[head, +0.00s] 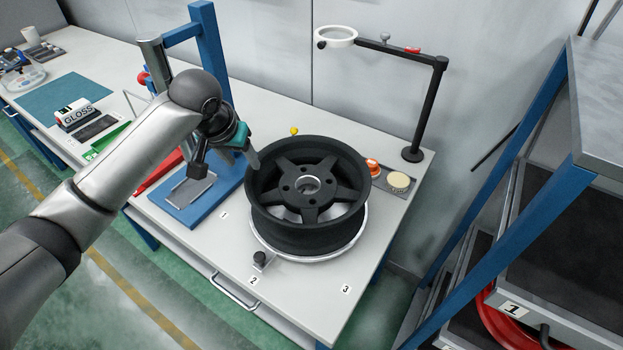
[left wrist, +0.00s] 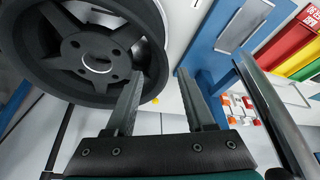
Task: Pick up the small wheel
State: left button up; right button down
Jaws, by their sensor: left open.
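The wheel (head: 309,190) is a black rim with several spokes. It lies flat on a round white stand (head: 338,246) on the bench. In the head view my left gripper (head: 252,158) is at the wheel's left rim, with its fingers pointing toward it. In the left wrist view the wheel (left wrist: 95,58) fills the upper left. There my left gripper (left wrist: 158,85) has its two fingers apart, one overlapping the wheel's edge and one outside it. I cannot tell whether a finger touches the rim. My right gripper is not in view.
A blue press frame (head: 211,45) stands left of the wheel. A ring lamp on a black post (head: 432,100) stands behind it on the right. An orange knob (head: 373,167) and a pale disc (head: 399,181) sit close to the wheel. The bench front (head: 300,290) is mostly clear.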

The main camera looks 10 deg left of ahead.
aim_at(250, 177)
pick_arm(q)
jog(key=x, duration=0.5)
jog(key=shift+s+f+b, duration=0.15)
jog(key=shift+s+b, duration=0.15)
jog(key=x, duration=0.3)
jog(key=shift+f, duration=0.1)
jog(key=shift+w+f, duration=0.25)
jog(key=shift+f, duration=0.1)
jog(key=shift+w+f+b, duration=0.15)
jog(key=shift+f+b, duration=0.1)
jog(key=shift+b, duration=0.05)
jog(key=x, duration=0.3)
jog(key=shift+w+f+b, duration=0.3)
jog(key=shift+f+b, duration=0.05)
jog(key=shift+f, duration=0.3)
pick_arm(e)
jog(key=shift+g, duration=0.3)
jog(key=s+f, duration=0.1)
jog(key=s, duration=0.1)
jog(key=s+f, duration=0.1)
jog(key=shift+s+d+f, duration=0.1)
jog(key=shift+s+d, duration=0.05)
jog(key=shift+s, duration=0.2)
pick_arm(q)
grip_shut()
